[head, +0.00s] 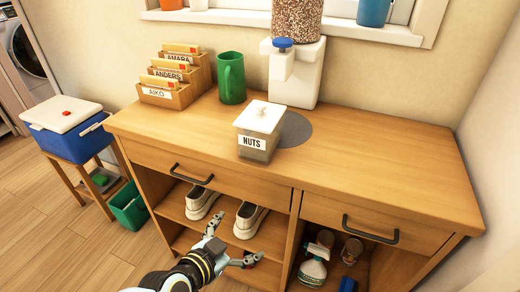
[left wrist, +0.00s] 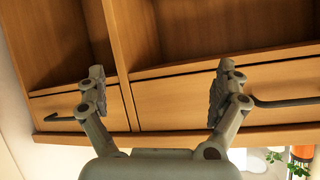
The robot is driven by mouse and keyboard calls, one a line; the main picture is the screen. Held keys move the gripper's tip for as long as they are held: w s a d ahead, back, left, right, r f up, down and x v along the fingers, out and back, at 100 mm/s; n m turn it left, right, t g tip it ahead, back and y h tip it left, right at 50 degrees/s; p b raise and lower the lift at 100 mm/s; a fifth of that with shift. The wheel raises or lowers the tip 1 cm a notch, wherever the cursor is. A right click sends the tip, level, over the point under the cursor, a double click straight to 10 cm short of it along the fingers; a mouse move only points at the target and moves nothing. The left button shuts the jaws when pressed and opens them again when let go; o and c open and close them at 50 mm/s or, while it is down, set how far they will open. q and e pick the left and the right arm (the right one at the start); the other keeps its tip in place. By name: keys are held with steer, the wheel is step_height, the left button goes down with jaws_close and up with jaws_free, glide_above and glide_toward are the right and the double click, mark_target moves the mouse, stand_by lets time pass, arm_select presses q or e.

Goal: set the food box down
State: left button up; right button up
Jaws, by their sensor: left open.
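The food box (head: 261,130), a clear container with a white knobbed lid and a NUTS label, stands upright on the wooden cabinet top (head: 375,150). It sits beside a grey round mat (head: 295,130), in front of the white dispenser. My left gripper (head: 236,243) is open and empty, low in front of the cabinet and apart from the box. The left wrist view also shows this gripper (left wrist: 161,68) with its fingers spread before the cabinet front and nothing between them. The food box cannot be made out there. My right gripper is not in view.
A green mug (head: 232,78) and a name-card rack (head: 175,85) stand at the back left. A dispenser (head: 293,75) stands behind the box. Shoes (head: 248,219) are on the shelf below. The right side of the top is clear. A blue cooler (head: 70,138) stands left.

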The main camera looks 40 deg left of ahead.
arm_select(q)
steer(key=w+r+t, duration=0.1)
steer(key=r, duration=0.3)
steer(key=w+r+n+t+y+b, duration=0.1)
steer(key=w+r, duration=0.1)
steer(key=r, duration=0.3)
steer(key=w+r+n+t+y+b, duration=0.1)
steer(key=r, duration=0.4)
steer(key=shift+w+a+t, duration=0.2)
steer(key=shift+a+t, duration=0.1)
steer(key=shift+t, duration=0.1)
steer(key=n+t+y+b, duration=0.1)
steer(key=n+y+b, duration=0.1)
steer(key=n, duration=0.1)
glide_toward(249, 137)
steer(key=w, duration=0.3)
steer(key=x, duration=0.2)
steer(key=p+x, duration=0.1)
steer(key=x, duration=0.1)
steer(key=shift+w+a, duration=0.1)
steer(key=shift+a, duration=0.35)
steer(key=x, duration=0.6)
steer(key=shift+w+d+r+p, duration=0.1)
steer(key=shift+d+p, duration=0.2)
steer(key=c, duration=1.5)
steer(key=shift+r, duration=0.15)
step_height(249, 137, up, 28)
steer(key=p, duration=2.6)
steer(key=shift+c, duration=0.3)
